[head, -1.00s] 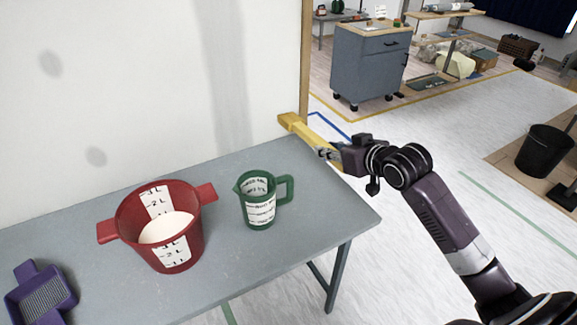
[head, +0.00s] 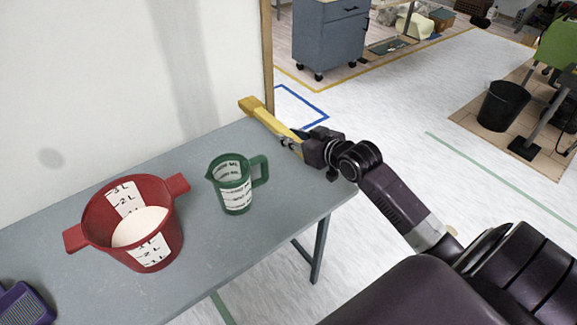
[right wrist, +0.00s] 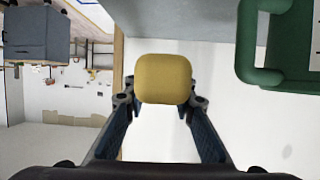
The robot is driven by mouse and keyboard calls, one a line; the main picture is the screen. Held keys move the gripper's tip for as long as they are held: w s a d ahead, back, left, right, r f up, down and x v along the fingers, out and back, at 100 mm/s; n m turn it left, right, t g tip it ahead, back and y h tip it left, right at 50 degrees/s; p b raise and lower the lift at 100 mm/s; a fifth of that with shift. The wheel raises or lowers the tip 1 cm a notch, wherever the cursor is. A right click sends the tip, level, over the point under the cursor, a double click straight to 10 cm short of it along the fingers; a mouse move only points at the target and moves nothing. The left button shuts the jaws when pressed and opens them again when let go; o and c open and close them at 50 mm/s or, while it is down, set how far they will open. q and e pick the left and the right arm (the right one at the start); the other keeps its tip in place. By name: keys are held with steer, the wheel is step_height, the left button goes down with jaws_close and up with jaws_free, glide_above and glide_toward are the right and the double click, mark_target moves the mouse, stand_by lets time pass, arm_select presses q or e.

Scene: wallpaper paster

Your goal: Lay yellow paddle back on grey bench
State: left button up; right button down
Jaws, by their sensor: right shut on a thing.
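The yellow paddle (head: 262,115) is in my right gripper (head: 297,144), at the far right end of the grey bench (head: 205,281) in the head view. The gripper is shut on it. The paddle points up and left toward the wall's wooden edge. In the right wrist view the paddle's rounded yellow end (right wrist: 163,78) shows between the two fingers (right wrist: 158,108). I cannot tell whether the paddle touches the bench. My left gripper is not in view.
A red bucket (head: 95,222) with white contents and a green measuring jug (head: 235,188) stand on the bench. A purple tray-like thing (head: 24,304) lies at its left. Bare bench top lies between the jug and the right edge. A grey cabinet (head: 328,38) stands beyond.

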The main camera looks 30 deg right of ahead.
glide_above(291, 174)
step_height(291, 174, down, 8)
steer(key=shift+w+r, duration=0.1)
steer(key=shift+r, duration=0.1)
steer(key=shift+f, duration=2.25)
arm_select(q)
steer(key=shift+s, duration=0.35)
arm_select(e)
steer(key=c, duration=1.6)
jaws_free()
steer(key=shift+f+b, duration=0.45)
steer(key=shift+b, duration=0.15)
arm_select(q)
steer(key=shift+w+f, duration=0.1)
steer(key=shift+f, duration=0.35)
arm_select(e)
steer(key=v, duration=0.8)
steer(key=shift+w+r, duration=0.15)
steer(key=shift+r, duration=0.2)
